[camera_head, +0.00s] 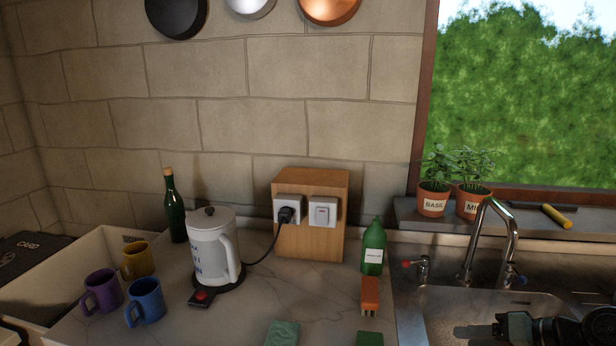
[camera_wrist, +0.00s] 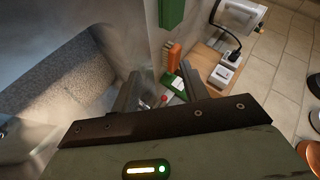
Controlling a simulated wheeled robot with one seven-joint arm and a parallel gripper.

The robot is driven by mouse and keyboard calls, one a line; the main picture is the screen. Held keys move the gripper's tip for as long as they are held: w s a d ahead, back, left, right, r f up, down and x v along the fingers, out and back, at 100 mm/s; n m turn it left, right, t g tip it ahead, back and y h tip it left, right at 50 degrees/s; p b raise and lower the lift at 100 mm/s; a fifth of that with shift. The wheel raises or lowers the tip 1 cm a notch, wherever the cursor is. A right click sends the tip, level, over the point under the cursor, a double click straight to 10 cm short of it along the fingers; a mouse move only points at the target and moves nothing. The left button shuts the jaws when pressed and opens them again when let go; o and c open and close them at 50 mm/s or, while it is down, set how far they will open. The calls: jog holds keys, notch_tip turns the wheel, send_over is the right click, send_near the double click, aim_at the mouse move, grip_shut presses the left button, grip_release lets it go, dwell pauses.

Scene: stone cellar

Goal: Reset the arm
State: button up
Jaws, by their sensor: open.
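My gripper (camera_wrist: 158,82) is in the wrist view with its two dark fingers spread apart. Nothing is held between them; the counter's things show beyond the gap. In the head view, a dark part of my arm reaches in at the lower right, over the sink (camera_head: 448,312).
On the counter stand a white kettle (camera_head: 212,247), a wooden socket box (camera_head: 311,244), a green bottle (camera_head: 373,248), an orange brush (camera_head: 370,292) and several mugs (camera_head: 146,301). The tap (camera_head: 494,225) rises near my arm. Potted herbs (camera_head: 433,200) stand on the sill.

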jog(key=s+a+f+n+g+b, duration=0.1)
jog(key=s+a+f+g, duration=0.1)
jog(key=s+a+f+n+g+h, duration=0.1)
jog(key=s+a+f+n+g, duration=0.1)
jog(key=a+g, duration=0.1)
jog(key=shift+s+f+n+b, duration=0.1)
jog(key=shift+n+b, duration=0.2)
jog(key=shift+b, duration=0.1)
jog(key=s+a+n+g+h+b, duration=0.1)
jog(key=s+a+n+g+h, duration=0.1)
jog(key=s+h, duration=0.1)
jog(key=shift+a+g+b, duration=0.3)
jog(key=shift+a+b, duration=0.05)
jog(key=shift+b, duration=0.05)
jog(key=s+a+r+n+h+b, duration=0.3)
jog(key=s+a+r+n+b, duration=0.1)
jog(key=s+a+r, duration=0.5)
jog(key=s+a, duration=0.1)
jog(key=s, duration=0.1)
jog(key=shift+s+a+r+n, duration=0.3)
jog(key=shift+a+n, duration=0.1)
